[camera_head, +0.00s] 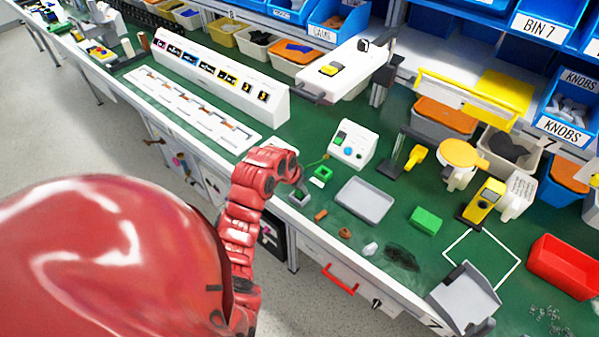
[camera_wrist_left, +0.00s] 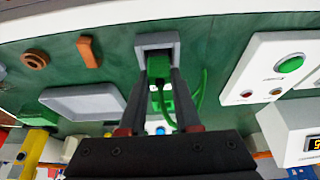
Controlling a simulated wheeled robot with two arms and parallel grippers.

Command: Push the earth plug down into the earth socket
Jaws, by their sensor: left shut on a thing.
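The earth socket appears as a small grey square housing (camera_head: 300,198) near the bench's front edge; it also shows in the left wrist view (camera_wrist_left: 143,41). My left gripper (camera_wrist_left: 160,76) is shut on the green earth plug (camera_wrist_left: 158,66), with its two dark fingers on either side. The plug lies at the mouth of the grey housing; how deep it sits cannot be told. A green cable (camera_wrist_left: 198,95) curves beside the fingers. A green square piece (camera_head: 321,175) sits just behind the housing. In the head view my red left arm mostly hides the fingertips. My right gripper is not in view.
A white box with buttons (camera_head: 353,146) stands behind the housing. A grey tray (camera_head: 364,201) lies to the right, with small brown parts (camera_head: 320,215) in front. A white panel strip (camera_head: 190,108) lies left. A green block (camera_head: 425,220) sits farther right.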

